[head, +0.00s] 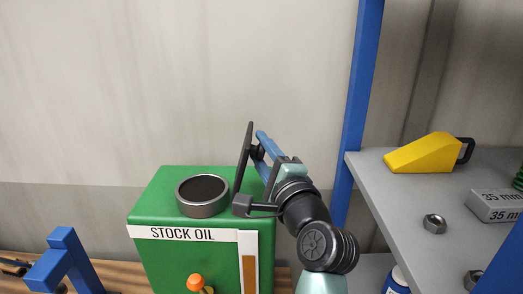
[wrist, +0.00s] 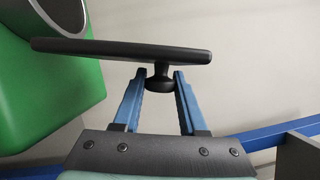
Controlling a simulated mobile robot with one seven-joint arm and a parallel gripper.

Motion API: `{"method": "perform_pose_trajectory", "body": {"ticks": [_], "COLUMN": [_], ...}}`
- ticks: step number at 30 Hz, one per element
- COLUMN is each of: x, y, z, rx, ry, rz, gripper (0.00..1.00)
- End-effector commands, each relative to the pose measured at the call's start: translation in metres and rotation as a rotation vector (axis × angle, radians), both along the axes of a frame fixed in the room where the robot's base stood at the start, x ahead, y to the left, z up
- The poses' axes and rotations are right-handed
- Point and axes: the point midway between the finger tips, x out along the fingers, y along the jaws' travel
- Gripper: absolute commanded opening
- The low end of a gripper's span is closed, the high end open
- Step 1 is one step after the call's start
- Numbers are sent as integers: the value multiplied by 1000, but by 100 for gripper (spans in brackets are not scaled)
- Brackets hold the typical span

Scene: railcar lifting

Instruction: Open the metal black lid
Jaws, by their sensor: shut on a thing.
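The black lid (head: 244,163) is tilted nearly upright in the head view, off to the right of the round opening (head: 203,189) on top of the green stock oil tank (head: 170,205). In the wrist view the lid (wrist: 110,48) shows edge-on, with its knob (wrist: 159,78) between the blue fingers. My gripper (head: 260,148) is shut on the lid's knob; it also shows in the wrist view (wrist: 160,80). The opening has a grey metal rim and a dark inside, and it is uncovered.
A blue post (head: 359,100) stands close to the right of my gripper. A grey shelf (head: 395,200) to the right holds a yellow wedge (head: 425,154), a nut (head: 434,223) and a grey 35 mm block (head: 497,205). A blue frame (head: 62,262) stands at the lower left.

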Motion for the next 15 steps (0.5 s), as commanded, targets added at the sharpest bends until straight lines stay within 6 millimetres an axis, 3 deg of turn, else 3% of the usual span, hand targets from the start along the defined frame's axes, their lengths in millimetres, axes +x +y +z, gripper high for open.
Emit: {"method": "perform_pose_trajectory", "body": {"ticks": [15], "x": [0], "y": [2], "z": [3], "rx": [-27], "ry": [1], "rz": [-1], "gripper": [0]}}
